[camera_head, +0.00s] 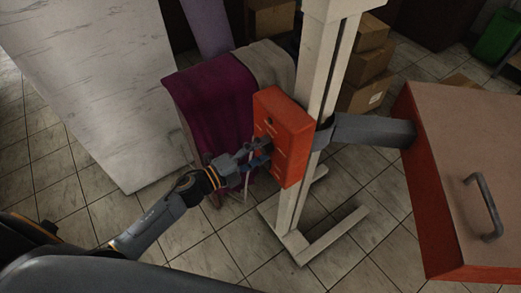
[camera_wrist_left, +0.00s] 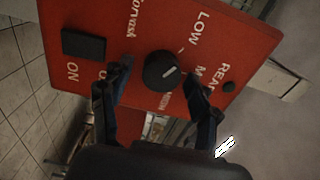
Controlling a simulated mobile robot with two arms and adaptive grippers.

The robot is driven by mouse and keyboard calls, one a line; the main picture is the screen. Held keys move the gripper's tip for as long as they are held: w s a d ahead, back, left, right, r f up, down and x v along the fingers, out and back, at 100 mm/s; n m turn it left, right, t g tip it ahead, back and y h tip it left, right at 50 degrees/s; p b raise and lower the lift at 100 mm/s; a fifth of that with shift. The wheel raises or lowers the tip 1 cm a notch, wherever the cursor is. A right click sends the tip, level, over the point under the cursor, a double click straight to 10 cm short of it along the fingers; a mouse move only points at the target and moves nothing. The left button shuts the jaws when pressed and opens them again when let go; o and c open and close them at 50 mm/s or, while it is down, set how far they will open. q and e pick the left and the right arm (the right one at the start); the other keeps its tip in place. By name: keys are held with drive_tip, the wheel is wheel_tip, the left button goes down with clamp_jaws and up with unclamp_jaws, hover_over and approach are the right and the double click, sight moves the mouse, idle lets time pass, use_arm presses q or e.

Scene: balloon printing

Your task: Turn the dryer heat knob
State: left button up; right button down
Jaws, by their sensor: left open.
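The dryer's red control box (camera_head: 283,135) is mounted on a pale upright post in the head view. In the left wrist view the box's red face (camera_wrist_left: 150,35) fills the upper part. The black round heat knob (camera_wrist_left: 163,70) has a pale pointer line, with LOW and other lettering around it. My left gripper (camera_head: 255,157) is in front of the box face. In the left wrist view its open fingers (camera_wrist_left: 158,83) are on either side of the knob; I cannot tell whether they touch it. My right gripper is not in view.
A grey arm joins the post to a large red dryer head (camera_head: 450,180) with a handle. A purple cloth (camera_head: 215,100) hangs behind the box. Cardboard boxes (camera_head: 366,65) stand behind the post.

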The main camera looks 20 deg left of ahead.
use_arm(q)
drive_tip(key=v, duration=1.2)
